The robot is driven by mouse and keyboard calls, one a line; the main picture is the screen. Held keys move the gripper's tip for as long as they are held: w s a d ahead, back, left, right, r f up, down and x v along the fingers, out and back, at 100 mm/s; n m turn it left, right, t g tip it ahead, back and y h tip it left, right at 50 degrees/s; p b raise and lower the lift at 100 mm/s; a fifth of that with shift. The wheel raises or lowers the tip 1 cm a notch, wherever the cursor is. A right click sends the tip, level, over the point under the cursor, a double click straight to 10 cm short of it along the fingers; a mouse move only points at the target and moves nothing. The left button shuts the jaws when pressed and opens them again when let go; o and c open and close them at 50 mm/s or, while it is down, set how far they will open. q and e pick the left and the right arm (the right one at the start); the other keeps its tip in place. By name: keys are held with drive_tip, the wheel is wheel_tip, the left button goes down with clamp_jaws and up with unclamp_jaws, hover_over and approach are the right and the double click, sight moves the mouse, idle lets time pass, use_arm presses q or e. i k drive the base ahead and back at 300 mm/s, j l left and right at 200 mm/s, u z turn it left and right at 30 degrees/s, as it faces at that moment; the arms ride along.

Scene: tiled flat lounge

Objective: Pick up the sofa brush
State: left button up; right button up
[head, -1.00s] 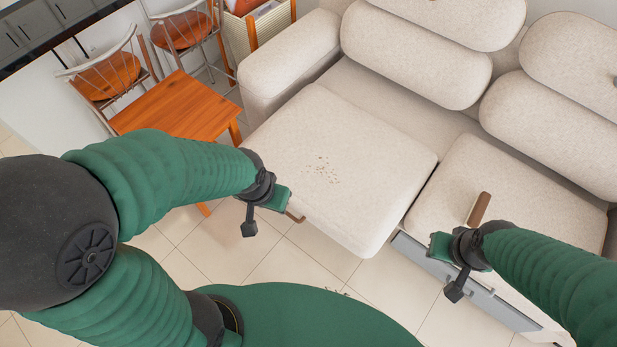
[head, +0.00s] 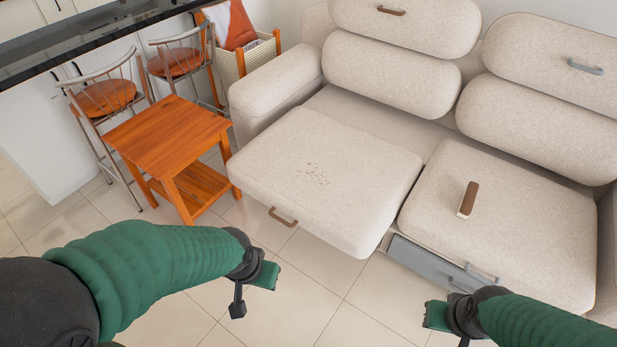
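The sofa brush (head: 468,199) has a brown back and a pale bristle side. It lies on the right seat cushion (head: 500,235) of the beige sofa, near that cushion's left part. My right gripper (head: 432,316) is in front of the sofa, below and left of the brush in the view and apart from it. My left gripper (head: 268,276) is over the tiled floor in front of the left seat cushion (head: 335,205), far from the brush. The fingers of both grippers are too small and side-on to show whether they are open.
Dark crumbs (head: 313,177) lie on the left cushion, which sticks out forward and has a brown handle (head: 283,216). A grey drawer (head: 430,265) is under the right seat. A wooden table (head: 170,130), metal stools (head: 107,97) and a basket (head: 248,60) stand left. Floor tiles in front are clear.

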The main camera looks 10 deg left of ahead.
sight(468, 201)
drive_tip(key=i+l+u, duration=0.4)
drive_tip(key=i+l, duration=0.8)
drive_tip(key=l, duration=0.15)
